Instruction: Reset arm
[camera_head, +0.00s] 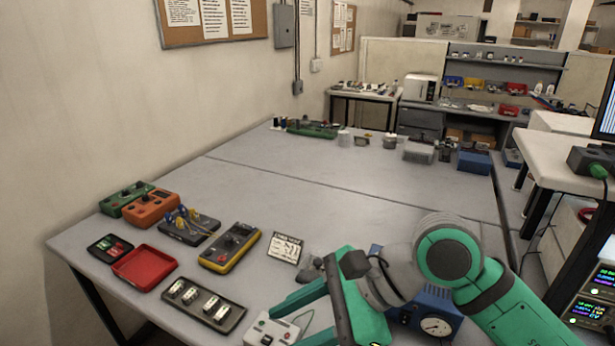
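My arm reaches in from the lower right of the head view, its green and grey links bent over the near part of the grey table (350,200). My gripper (308,322) hangs low over the table's front part. I see nothing held between the fingers. A blue device with a round gauge (435,326) stands just right of the gripper, partly hidden by my arm. A small white box (270,331) lies below the left finger.
A small sign (285,248) stands close behind the gripper. The table's middle is clear. A blue box (475,162) sits far right.

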